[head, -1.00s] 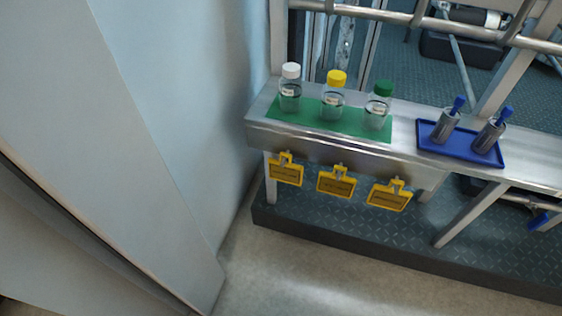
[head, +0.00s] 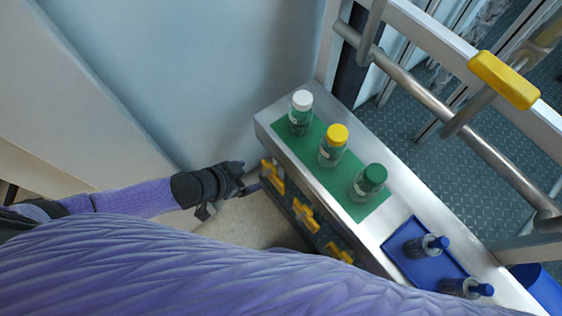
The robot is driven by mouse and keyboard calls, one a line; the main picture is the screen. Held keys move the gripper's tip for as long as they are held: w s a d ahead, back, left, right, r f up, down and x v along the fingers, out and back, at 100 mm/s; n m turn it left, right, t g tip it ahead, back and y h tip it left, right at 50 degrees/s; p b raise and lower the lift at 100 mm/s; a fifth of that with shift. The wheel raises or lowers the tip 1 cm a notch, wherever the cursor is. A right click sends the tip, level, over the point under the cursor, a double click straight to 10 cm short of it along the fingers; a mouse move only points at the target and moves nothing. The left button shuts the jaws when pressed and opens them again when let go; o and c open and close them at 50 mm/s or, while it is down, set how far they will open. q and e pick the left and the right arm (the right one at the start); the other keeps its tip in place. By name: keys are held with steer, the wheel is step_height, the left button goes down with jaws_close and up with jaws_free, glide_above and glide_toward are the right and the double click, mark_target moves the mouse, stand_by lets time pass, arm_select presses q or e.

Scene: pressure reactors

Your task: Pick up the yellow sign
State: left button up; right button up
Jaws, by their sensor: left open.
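Three yellow signs hang in a row on the front side of the steel shelf. In the head view the leftmost yellow sign (head: 272,178) is nearest my left gripper, the middle yellow sign (head: 305,215) hangs further along, and the right yellow sign (head: 339,252) is partly hidden by my purple body. I see them steeply from above, so their faces barely show. My left gripper (head: 250,188) is open, just left of the leftmost sign. I cannot tell whether it touches the sign. My right gripper is not in view.
The steel shelf (head: 397,217) holds a green mat (head: 288,152) with white-capped, yellow-capped and green-capped bottles. A blue tray (head: 405,262) with two blue-topped containers is further right. A metal railing (head: 420,92) runs behind. A pale wall stands at left.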

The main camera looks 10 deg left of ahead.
mark_target(268, 171)
arm_select(q)
steer(key=b+x, duration=0.3)
steer(key=x, duration=0.1)
steer(key=b+x, duration=0.3)
steer(key=x, duration=0.2)
steer(key=shift+s+a+f, duration=0.1)
steer(key=shift+a+f, duration=0.05)
steer(key=shift+f, duration=0.3)
steer(key=shift+r, duration=0.2)
steer(key=shift+c, duration=0.2)
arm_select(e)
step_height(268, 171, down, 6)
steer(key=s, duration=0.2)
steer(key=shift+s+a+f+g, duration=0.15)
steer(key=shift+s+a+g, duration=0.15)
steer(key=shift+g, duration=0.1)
arm_select(q)
steer(key=shift+c, duration=1.1)
jaws_close()
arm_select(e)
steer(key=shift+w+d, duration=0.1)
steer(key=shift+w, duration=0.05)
